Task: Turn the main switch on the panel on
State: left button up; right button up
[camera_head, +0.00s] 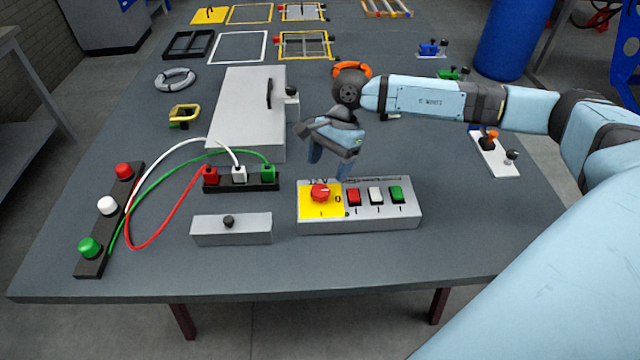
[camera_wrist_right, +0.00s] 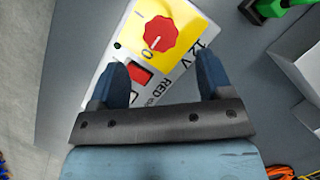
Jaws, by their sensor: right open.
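The main switch is a red rotary knob (camera_head: 320,193) on a yellow plate (camera_head: 307,207) at the left end of the grey panel (camera_head: 360,219). In the right wrist view the knob (camera_wrist_right: 160,36) has a white mark that appears to point towards the 0, with the I away to one side. My right gripper (camera_head: 329,165) is above and just behind the panel, fingers pointing down. In its wrist view the open, empty fingers (camera_wrist_right: 160,63) frame the area beside the knob and do not touch it. My left gripper is not in view.
Red (camera_head: 354,197), white (camera_head: 376,195) and green (camera_head: 397,194) buttons sit right of the knob. A grey box with a black knob (camera_head: 229,222) stands left of the panel. A wired socket block (camera_head: 241,181) and a large grey box (camera_head: 243,105) are behind. Table front is clear.

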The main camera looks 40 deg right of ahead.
aim_at(320, 190)
jog(key=x, duration=0.6)
jog(key=shift+a+f+p, duration=0.2)
jog(key=shift+p, duration=0.1)
jog(key=c, duration=0.9)
